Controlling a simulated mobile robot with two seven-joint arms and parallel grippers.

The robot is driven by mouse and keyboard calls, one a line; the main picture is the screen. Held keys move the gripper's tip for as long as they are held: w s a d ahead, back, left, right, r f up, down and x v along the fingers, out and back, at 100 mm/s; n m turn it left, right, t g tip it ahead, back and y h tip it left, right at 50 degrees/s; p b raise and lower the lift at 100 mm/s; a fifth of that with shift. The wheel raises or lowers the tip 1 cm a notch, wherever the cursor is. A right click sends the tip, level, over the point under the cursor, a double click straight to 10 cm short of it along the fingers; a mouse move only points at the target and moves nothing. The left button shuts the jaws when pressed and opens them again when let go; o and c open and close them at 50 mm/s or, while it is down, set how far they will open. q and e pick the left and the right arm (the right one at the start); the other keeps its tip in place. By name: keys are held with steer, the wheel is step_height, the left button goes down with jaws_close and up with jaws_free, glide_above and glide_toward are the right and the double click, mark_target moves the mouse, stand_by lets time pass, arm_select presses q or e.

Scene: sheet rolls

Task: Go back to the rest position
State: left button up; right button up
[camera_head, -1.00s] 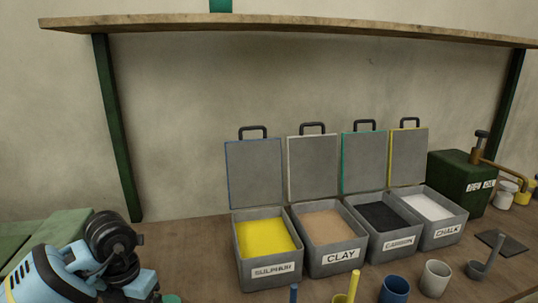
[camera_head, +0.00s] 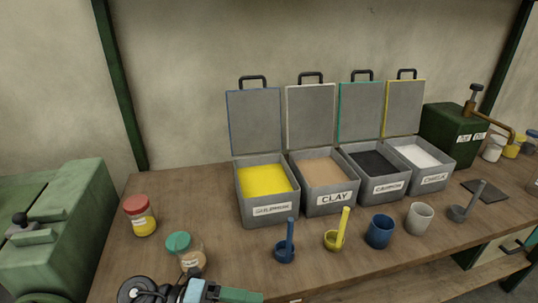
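Part of my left arm shows at the bottom left of the head view, in blue and black, low in front of the table (camera_head: 110,235). Its fingertips cannot be clearly made out, so I cannot tell whether that gripper is open or shut. My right gripper is out of view. Several grey bins with raised lids stand on the table: sulphur (camera_head: 270,211) with yellow powder, clay (camera_head: 335,198) with tan powder, carbon (camera_head: 390,187) with black powder and chalk (camera_head: 434,180) with white powder.
A red-lidded jar (camera_head: 140,216) and a green-lidded jar (camera_head: 186,253) stand at left. Blue (camera_head: 286,253), yellow (camera_head: 335,239) and grey (camera_head: 459,213) scoops and blue (camera_head: 380,232) and pale (camera_head: 419,218) cups line the front. A green machine (camera_head: 60,240) stands left, a green dispenser (camera_head: 452,138) right.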

arm_select(q)
steer(key=s+a+f+n+t+y, duration=0.2)
steer(key=a+f+n+t+y, duration=0.25)
steer(key=n, duration=0.55)
steer(key=s+a+f+n+t+y+p, duration=0.15)
steer(key=a+f+n+t+y, duration=0.35)
steer(key=n, duration=0.5)
steer(key=s+a+f+n+t+y, duration=0.25)
steer(key=f+n+t, duration=0.3)
steer(key=n, duration=0.45)
steer(key=s+a+f+n+g+y, duration=0.1)
steer(key=s+a+f+n+g, duration=0.1)
steer(key=s+f, duration=0.2)
steer(key=s+a+f+n+g+y, duration=0.1)
steer(key=s+f+n+g, duration=0.1)
steer(key=s, duration=0.7)
step_height(320, 180, down, 2)
steer(key=shift+a+f+g+y, duration=0.25)
steer(key=shift+a+g+y, duration=0.1)
steer(key=shift+g, duration=0.35)
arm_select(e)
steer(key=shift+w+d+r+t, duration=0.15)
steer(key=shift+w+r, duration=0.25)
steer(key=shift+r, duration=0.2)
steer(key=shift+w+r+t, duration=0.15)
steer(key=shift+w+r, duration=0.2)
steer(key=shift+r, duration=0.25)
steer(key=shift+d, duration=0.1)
